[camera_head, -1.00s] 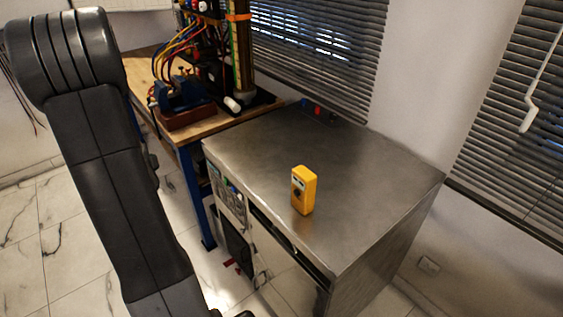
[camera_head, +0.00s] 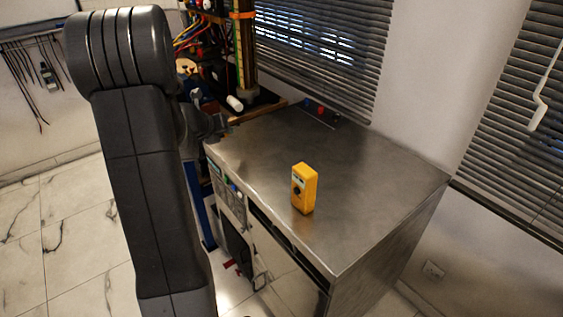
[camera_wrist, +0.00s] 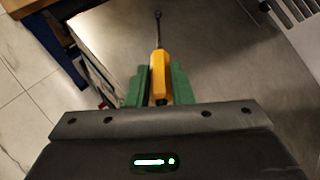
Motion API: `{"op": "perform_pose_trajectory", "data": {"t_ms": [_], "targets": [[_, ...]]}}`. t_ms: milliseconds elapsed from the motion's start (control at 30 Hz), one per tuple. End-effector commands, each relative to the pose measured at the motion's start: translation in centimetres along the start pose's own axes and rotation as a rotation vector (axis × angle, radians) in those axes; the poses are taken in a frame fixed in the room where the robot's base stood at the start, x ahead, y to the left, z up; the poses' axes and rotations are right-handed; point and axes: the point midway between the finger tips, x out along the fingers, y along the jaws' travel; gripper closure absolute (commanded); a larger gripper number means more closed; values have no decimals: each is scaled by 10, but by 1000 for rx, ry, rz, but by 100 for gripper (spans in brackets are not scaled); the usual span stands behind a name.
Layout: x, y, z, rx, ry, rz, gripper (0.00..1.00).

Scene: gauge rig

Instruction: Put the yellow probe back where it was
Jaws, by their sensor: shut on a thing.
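The yellow probe (camera_wrist: 159,66) is between the green fingers of my gripper (camera_wrist: 160,80) in the wrist view. The gripper is shut on it. The probe's thin metal shaft, with a small ring-like end, points away from the gripper, above the steel top. In the head view my arm hides the probe and most of my gripper, near the left edge of the steel cabinet.
A yellow handheld meter (camera_head: 304,188) stands upright on the steel cabinet (camera_head: 370,180); the top around it is clear. Behind my arm is a rig (camera_head: 240,50) with coloured cables. Black leads (camera_head: 22,75) hang on the left wall. Blinds (camera_head: 320,40) cover the windows.

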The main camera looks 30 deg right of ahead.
Motion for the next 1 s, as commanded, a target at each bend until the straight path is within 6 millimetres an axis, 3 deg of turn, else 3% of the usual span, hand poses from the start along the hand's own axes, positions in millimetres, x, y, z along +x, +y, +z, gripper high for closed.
{"op": "perform_pose_trajectory", "data": {"t_ms": [400, 600, 1000], "targets": [[40, -108, -22, 624, -115, -332, 100], [50, -149, -36, 796, -168, -484, 100], [87, -133, -78, 821, -175, -508, 100]]}}
